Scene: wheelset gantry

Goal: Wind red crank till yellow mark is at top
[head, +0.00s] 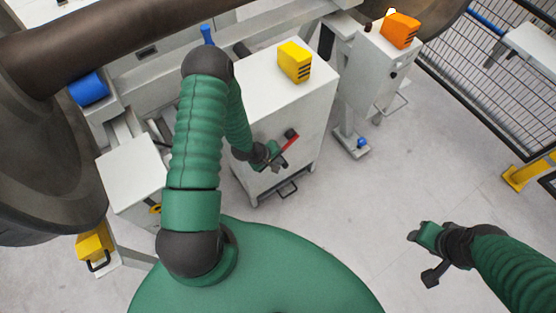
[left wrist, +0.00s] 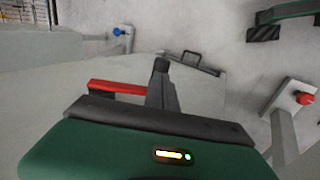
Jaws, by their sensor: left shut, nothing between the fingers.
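The red crank (head: 289,142) is a short red bar with a black knob, on the front of a white cabinet (head: 310,120). My left gripper (head: 276,160) is shut and empty, close beside the lower end of the bar. In the left wrist view the red bar (left wrist: 115,88) shows left of my dark, closed fingers (left wrist: 161,80); I cannot tell whether they touch it. Part of the crank is hidden behind my gripper. I cannot make out a yellow mark by the crank. My right gripper (head: 418,238) hangs over bare floor at the right, apart from everything; its fingers are too small to judge.
A yellow box (head: 295,62) sits on the cabinet top. A second white cabinet (head: 367,70) carries an orange box (head: 399,30). A black handle (head: 288,189) sticks out low on the cabinet front. Mesh fencing (head: 480,70) stands at the right. The floor between is clear.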

